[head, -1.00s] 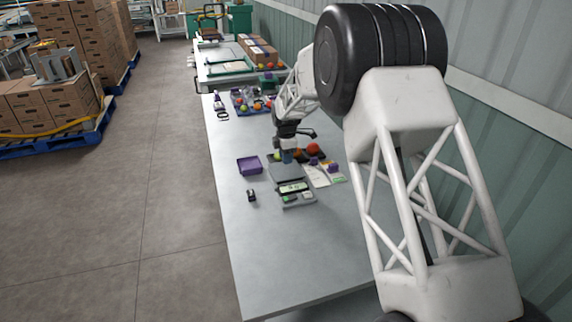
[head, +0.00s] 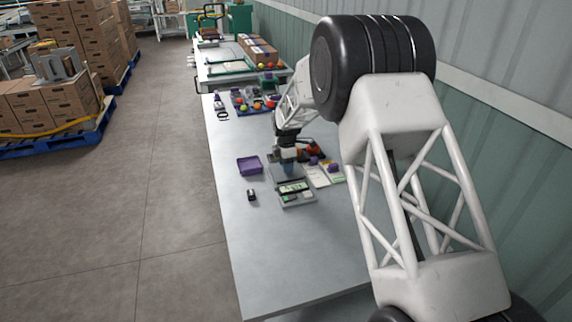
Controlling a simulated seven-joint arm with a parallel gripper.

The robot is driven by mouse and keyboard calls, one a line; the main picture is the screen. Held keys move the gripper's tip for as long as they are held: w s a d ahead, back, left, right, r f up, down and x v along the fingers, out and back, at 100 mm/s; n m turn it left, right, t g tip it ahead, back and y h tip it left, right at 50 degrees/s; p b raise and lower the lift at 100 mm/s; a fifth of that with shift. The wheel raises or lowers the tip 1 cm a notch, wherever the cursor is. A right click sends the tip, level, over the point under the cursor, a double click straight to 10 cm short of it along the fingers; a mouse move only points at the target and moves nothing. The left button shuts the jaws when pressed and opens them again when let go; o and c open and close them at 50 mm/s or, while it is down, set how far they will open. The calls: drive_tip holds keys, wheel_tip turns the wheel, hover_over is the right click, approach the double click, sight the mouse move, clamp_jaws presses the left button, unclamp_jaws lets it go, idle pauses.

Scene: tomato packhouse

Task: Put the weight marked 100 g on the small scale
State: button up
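The small scale (head: 297,201) is a grey device with a lit greenish display, on the near part of the long table. My gripper (head: 289,170) points down over the scale's plate, just behind the display. A bluish patch shows at its tip; I cannot tell whether this is fingertips or something held, nor whether the tip touches the plate. A small dark object (head: 251,195) stands on the table left of the scale; no marking is readable. I cannot make out a weight marked 100 g.
A purple tray (head: 249,166) lies left of the scale. Papers with small purple items (head: 323,176) lie to its right. A blue tray of coloured produce (head: 240,104) is farther back. The table's near part (head: 290,255) is clear.

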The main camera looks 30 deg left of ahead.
drive_tip(key=shift+o, duration=1.1)
drive_tip(key=shift+r, duration=0.1)
wheel_tip(320, 180, up, 12)
drive_tip(key=shift+r, duration=0.1)
idle(0.7)
